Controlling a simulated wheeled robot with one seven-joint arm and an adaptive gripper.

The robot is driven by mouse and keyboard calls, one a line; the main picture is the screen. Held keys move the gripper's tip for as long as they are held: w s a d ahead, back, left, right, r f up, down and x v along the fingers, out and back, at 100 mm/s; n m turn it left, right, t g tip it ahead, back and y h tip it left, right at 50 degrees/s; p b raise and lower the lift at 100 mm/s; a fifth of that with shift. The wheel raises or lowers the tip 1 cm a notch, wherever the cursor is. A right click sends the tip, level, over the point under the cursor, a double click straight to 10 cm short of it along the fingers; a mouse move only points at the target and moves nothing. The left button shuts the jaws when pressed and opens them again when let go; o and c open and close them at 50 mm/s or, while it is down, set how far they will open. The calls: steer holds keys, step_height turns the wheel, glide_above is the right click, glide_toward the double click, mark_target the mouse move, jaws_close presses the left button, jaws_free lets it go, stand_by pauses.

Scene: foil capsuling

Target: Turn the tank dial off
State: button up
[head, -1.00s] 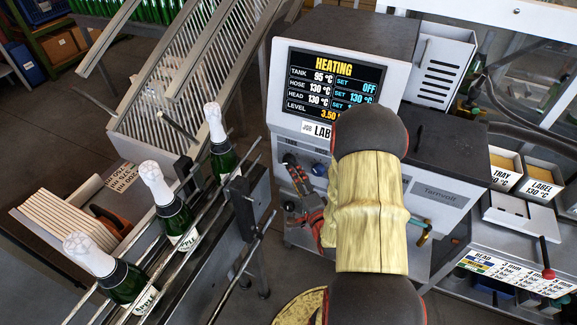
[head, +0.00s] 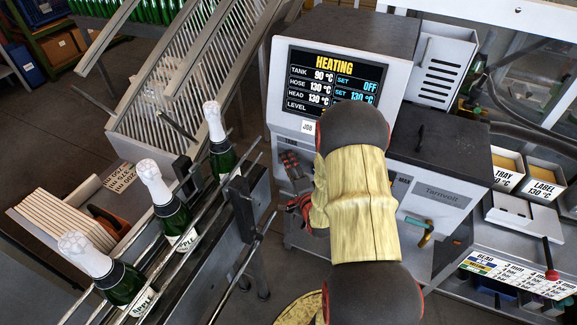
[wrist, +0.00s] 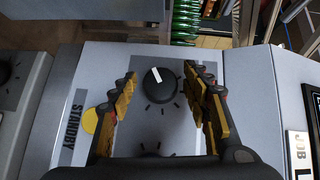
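The machine's screen (head: 332,77) reads HEATING, with tank 90 °C and set OFF; hose and head read 130 °C. In the wrist view a round black dial (wrist: 160,86) with a white pointer mark stands between the fingers of my gripper (wrist: 160,75). The fingers are spread on either side of it, with visible gaps, so it is not gripped. Its name label cannot be read. In the head view my gripper (head: 294,182) is at the front panel under the screen, and my arm hides much of that panel.
A yellow button (wrist: 90,121) beside a STANDBY label is close to one finger. Another black dial (wrist: 4,71) is at the wrist view's left edge. A rail with several foil-topped bottles (head: 168,205) stands to the left. Labelled trays (head: 506,170) are at right.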

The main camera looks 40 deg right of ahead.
steer(key=c, duration=0.9)
steer(key=shift+r+p, duration=0.2)
steer(key=shift+p, duration=0.4)
steer(key=shift+f+n+g+p, duration=0.1)
steer(key=shift+n+g+p, duration=0.2)
steer(key=shift+n+g, duration=0.2)
steer(key=shift+c, duration=0.2)
steer(key=shift+f, duration=0.1)
steer(key=o, duration=1.2)
steer(key=shift+c, duration=0.2)
steer(key=shift+s, duration=0.1)
steer(key=v, duration=1.2)
